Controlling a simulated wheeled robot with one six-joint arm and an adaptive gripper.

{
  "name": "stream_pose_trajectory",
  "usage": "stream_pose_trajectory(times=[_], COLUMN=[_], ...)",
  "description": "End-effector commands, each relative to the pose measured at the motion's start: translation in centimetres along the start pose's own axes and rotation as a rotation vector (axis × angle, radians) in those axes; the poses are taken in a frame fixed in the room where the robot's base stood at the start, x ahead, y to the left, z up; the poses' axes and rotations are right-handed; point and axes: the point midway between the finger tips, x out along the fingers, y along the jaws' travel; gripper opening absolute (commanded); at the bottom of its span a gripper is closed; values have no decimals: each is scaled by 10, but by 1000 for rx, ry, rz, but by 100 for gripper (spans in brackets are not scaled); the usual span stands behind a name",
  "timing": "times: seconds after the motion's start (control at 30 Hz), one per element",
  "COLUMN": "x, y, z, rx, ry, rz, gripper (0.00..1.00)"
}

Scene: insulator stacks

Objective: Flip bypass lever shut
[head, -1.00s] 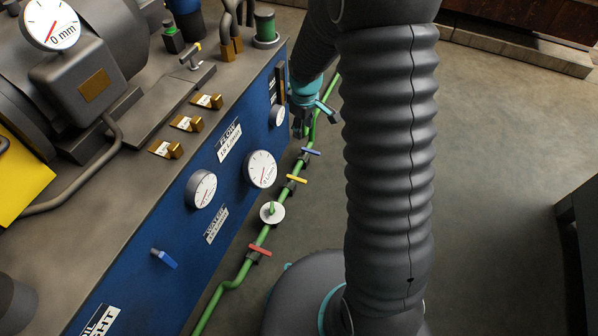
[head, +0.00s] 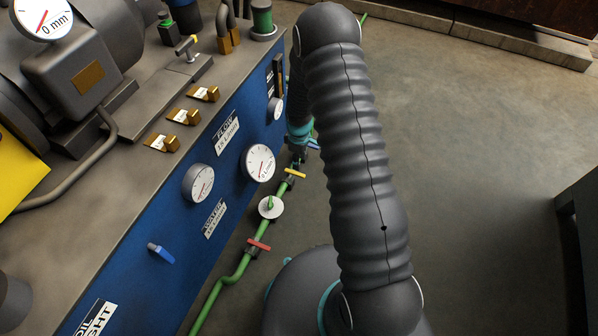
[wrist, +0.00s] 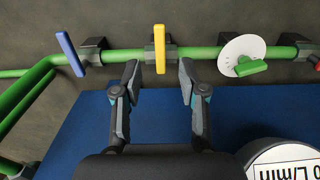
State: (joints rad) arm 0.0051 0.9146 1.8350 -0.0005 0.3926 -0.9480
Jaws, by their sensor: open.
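A yellow lever (wrist: 160,48) stands on a green pipe (wrist: 205,53) and lies across it in the wrist view. It also shows in the head view (head: 295,173). No label marks which lever is the bypass. My gripper (wrist: 158,82) is open and empty, with one finger on each side of the yellow lever's near end in the wrist view. I see no contact, and the depth between them cannot be told. A blue lever (wrist: 70,54) sits on the same pipe to the left, slightly tilted. In the head view my arm mostly hides the gripper.
A white disc with a green handle (wrist: 243,57) sits right of the yellow lever. A red lever (head: 259,245) is further along the pipe. The blue panel (head: 150,230), with protruding gauges (head: 259,163), stands close beside the pipe. Open floor (head: 480,190) lies to the right.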

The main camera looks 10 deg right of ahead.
Motion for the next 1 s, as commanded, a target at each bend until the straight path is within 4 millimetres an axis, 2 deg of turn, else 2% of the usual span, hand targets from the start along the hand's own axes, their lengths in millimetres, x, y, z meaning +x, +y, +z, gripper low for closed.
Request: stream_pose_trajectory(times=[0.03,0.2,0.4,0.6,0.83,0.87,1.0], x=[11,41,65,73,74,74,74], y=[0,0,0,0,0,0,0], z=[0,0,0,0,0,0,0], rx=[0,0,1,1,1,1,1], ry=[-2,-1,-1,0,0,0,0], rz=[-2,-2,-1,1,1,1,1], gripper=[42,42,42,42,42,39,4])
